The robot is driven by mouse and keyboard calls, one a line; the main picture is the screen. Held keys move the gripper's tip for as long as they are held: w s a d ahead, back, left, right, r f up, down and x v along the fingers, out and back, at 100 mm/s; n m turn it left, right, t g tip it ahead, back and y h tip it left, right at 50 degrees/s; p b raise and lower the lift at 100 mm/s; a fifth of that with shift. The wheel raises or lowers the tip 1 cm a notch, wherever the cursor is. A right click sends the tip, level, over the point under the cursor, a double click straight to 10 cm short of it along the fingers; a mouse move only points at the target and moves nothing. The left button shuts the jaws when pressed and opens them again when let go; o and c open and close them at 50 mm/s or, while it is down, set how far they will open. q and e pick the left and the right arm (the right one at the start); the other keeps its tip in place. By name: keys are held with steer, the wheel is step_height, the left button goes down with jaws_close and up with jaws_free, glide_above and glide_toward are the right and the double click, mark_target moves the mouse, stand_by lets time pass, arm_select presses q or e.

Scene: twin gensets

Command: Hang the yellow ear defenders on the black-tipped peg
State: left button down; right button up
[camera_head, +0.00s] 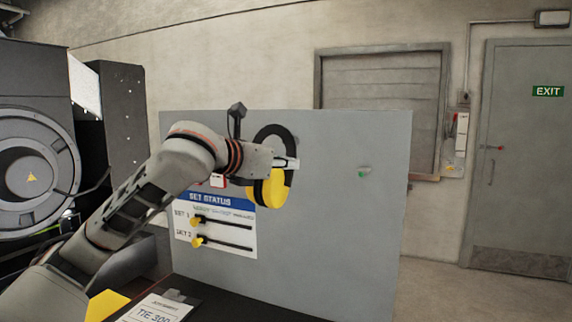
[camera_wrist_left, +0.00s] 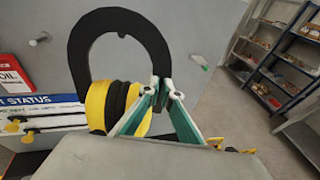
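The yellow ear defenders (camera_head: 266,190) hang upright in front of the grey board, black headband arched on top and yellow cups below. They also show in the left wrist view (camera_wrist_left: 97,106). My left gripper (camera_head: 290,163), also in the left wrist view (camera_wrist_left: 166,92), is shut on one side of the headband. A small pale peg end (camera_wrist_left: 122,33) shows at the inner edge of the headband's top; I cannot tell its tip colour or whether the band touches it. I cannot make out the black-tipped peg for certain. My right gripper is not in view.
The grey board (camera_head: 330,240) carries a green-tipped peg (camera_head: 363,173) to the right and a pale peg (camera_wrist_left: 40,39) to the left. A status panel (camera_head: 215,222) with yellow sliders lies below. A dark bench (camera_head: 230,300) with a label stands in front.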

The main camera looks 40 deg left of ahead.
arm_select(q)
steer(key=w, duration=0.3)
steer(key=w+a+f, duration=0.1)
steer(key=w, duration=0.2)
steer(key=w+a+f, duration=0.1)
steer(key=w, duration=0.2)
steer(key=shift+w+a, duration=0.25)
steer(key=shift+w, duration=0.1)
stand_by(0.8)
steer(key=shift+d+f, duration=0.1)
steer(key=shift+f, duration=0.05)
stand_by(0.5)
